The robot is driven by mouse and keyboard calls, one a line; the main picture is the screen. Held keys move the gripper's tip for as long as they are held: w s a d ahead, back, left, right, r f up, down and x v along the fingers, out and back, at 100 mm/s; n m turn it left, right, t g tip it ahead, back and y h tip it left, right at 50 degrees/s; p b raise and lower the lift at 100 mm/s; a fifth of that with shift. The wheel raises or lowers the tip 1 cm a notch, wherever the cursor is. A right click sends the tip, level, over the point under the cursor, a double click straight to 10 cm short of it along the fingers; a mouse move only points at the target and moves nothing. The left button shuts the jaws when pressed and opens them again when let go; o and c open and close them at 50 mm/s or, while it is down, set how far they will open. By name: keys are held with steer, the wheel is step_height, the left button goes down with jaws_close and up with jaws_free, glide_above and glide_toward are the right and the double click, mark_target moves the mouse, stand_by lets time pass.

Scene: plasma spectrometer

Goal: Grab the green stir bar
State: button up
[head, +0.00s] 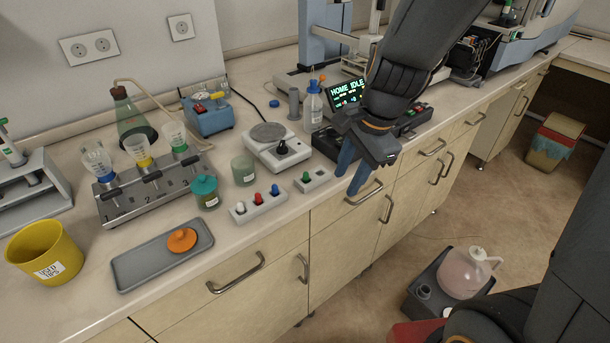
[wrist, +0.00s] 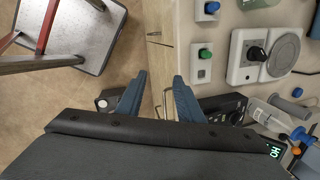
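The green stir bar (head: 306,177) stands upright in a small white holder (head: 318,181) near the front edge of the counter. It also shows in the wrist view (wrist: 205,53), up and to the right of my fingers. My gripper (head: 347,184) has two blue fingers spread apart, with nothing between them. It is to the right of the green stir bar in the head view, near the counter's front edge. In the wrist view, my gripper (wrist: 159,77) straddles the counter edge, and its fingers touch neither the bar nor the holder.
A longer white holder (head: 260,208) with white, red and blue pieces stands left of the green one. A white stirrer (head: 277,148) with a round plate and a glass jar (head: 243,169) are behind. A black-based instrument (head: 347,92) with a lit display stands at the back right.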

mark_target(306, 172)
steer(key=w+a+r+m+t+y, duration=0.1)
steer(key=w+a+r+m, duration=0.35)
steer(key=m, duration=0.75)
steer(key=x, duration=0.6)
steer(key=w+a+x, duration=0.1)
steer(key=x, duration=0.3)
steer(key=shift+r, duration=0.2)
jaws_close()
